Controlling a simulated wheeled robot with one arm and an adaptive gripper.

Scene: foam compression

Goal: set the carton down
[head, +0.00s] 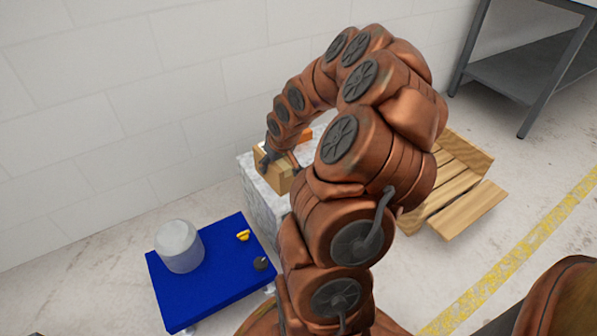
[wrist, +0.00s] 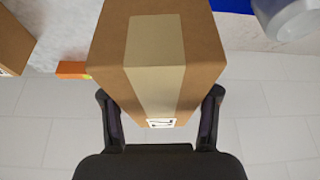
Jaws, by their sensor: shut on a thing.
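A brown carton (wrist: 205,55) with a paler tape strip and a small printed label fills the middle of the wrist view. My gripper (wrist: 159,93) is shut on it, one dark finger on each side. In the head view the carton (head: 284,181) shows at the end of my arm, over the near part of a pale stone-like block (head: 262,205). My gripper (head: 277,163) shows there too, partly covering the carton. I cannot tell whether the carton's underside touches the block.
A blue platform (head: 205,286) at front left bears a translucent white container (head: 179,246), a yellow piece (head: 243,235) and a dark knob-like piece (head: 261,264). An orange object (wrist: 72,70) and another carton (wrist: 12,42) lie left of the held carton. A wooden pallet (head: 462,207) stands right.

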